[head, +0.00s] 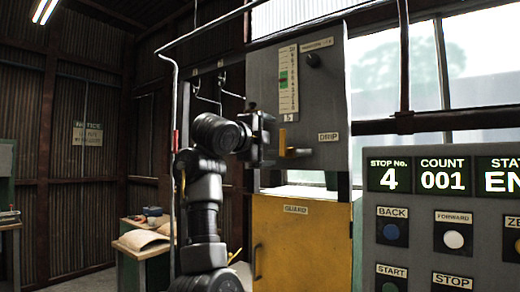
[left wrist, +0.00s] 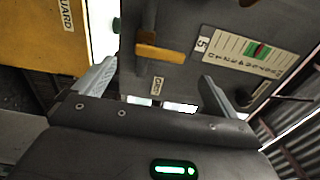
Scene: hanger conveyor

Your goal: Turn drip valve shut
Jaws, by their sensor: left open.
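The drip valve is an orange-yellow lever (head: 297,152) low on the grey panel (head: 330,95), below and left of the "DRIP" label. The lever (left wrist: 160,53) also shows in the left wrist view, lying roughly crosswise ahead of the fingers. My left gripper (head: 268,138) is just left of the lever in the head view. In the left wrist view my left gripper (left wrist: 158,85) is open and empty, its two fingers wide apart, with the lever beyond them. No contact with the lever is visible. My right gripper is not in view.
A yellow guard door (head: 300,245) is below the panel. A gauge strip (head: 288,82) and a black knob (head: 313,60) are on the panel above the lever. A control box (head: 440,210) with buttons and displays stands at right. A thin grey pipe (head: 172,110) rises left of the arm.

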